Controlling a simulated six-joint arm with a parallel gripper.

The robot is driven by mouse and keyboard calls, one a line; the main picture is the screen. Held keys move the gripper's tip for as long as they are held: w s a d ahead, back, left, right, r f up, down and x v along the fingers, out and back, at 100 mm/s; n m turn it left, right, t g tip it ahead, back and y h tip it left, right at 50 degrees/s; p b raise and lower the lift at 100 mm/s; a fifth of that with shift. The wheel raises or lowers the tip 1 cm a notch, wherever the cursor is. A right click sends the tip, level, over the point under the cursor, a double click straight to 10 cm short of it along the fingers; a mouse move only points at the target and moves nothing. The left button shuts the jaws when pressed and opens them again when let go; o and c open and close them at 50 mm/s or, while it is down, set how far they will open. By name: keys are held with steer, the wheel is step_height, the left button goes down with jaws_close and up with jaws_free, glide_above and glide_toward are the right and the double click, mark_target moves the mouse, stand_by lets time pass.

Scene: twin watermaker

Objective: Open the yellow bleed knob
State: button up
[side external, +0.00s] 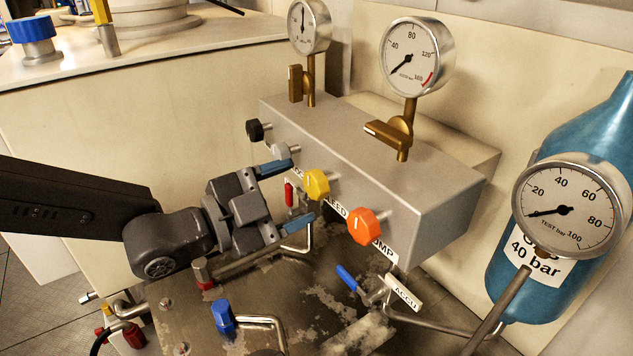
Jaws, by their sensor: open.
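The yellow bleed knob (317,184) sits on the front face of the grey manifold block (390,190), between a grey knob on its left and an orange knob on its right. A partly hidden label ending in "EED" is below it. My gripper (290,190) is open, with two blue-tipped fingers, one upper and one lower. It points right toward the yellow knob. The fingertips appear close to the knob, and the knob shows just right of the gap between them. I cannot tell whether they touch it.
An orange knob (367,226), a grey knob (286,150) and a black knob (258,131) share the block's face. Below are a blue-handled valve (348,278), a blue cap (223,316) and pipes. A gauge (568,208) and blue cylinder (600,120) stand right.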

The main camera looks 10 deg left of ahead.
mark_target(309, 187)
steer(key=shift+x, duration=2.25)
steer(key=c, duration=0.9)
steer(key=shift+c, duration=0.2)
